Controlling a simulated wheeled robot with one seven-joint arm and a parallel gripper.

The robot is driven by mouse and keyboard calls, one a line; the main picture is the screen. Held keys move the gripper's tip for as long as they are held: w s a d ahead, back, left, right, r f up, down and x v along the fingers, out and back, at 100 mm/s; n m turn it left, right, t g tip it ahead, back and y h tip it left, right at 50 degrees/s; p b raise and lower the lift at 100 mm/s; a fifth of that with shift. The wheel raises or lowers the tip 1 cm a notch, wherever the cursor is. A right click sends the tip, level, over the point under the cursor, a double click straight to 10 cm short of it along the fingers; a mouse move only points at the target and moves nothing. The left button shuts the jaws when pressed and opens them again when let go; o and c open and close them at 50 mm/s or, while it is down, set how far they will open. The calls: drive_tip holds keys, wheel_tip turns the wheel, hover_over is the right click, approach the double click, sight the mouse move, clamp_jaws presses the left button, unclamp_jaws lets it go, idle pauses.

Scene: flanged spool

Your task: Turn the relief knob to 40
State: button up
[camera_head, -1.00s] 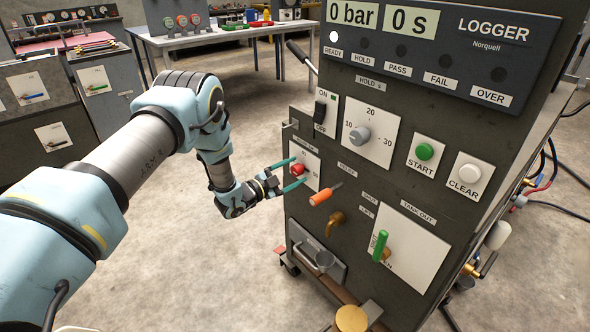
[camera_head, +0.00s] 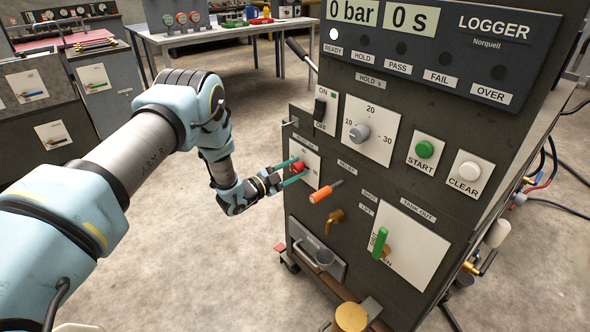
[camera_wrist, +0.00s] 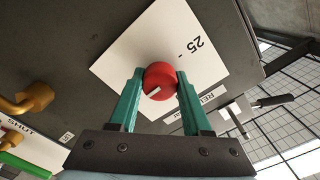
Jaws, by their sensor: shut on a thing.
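The red relief knob (camera_head: 298,166) sits on a white scale plate (camera_head: 309,175) on the machine's front panel. In the wrist view the knob (camera_wrist: 160,81) shows a white pointer mark on its face. The mark "25" is readable on the plate (camera_wrist: 205,62); the other marks there are hidden or out of view. My gripper (camera_head: 296,171) has its two green fingers on either side of the knob, shut on it. The wrist view shows both fingertips (camera_wrist: 158,80) against the knob's sides.
Close by on the panel are an orange handle (camera_head: 326,191), a brass spout (camera_head: 335,220), a green tank lever (camera_head: 380,243), a hold knob (camera_head: 359,133) and a black switch (camera_head: 320,109). The logger display (camera_head: 398,16) reads 0 bar and 0 s. Open floor lies left of the machine.

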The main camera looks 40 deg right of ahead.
clamp_jaws()
drive_tip(key=n+b, duration=0.3)
drive_tip(key=shift+w+f+n+b, duration=0.1)
drive_tip(key=shift+f+n+b, duration=0.1)
drive_tip(key=shift+n+b, duration=0.1)
drive_tip(key=n+b, duration=0.4)
drive_tip(key=n, duration=0.1)
drive_tip(key=shift+n, duration=0.3)
drive_tip(key=n+b, duration=0.2)
drive_tip(key=n, duration=0.2)
drive_tip(key=shift+r, duration=0.1)
drive_tip(key=shift+n+b, duration=0.85)
drive_tip(key=shift+n, duration=1.45)
drive_tip(key=shift+r, duration=0.1)
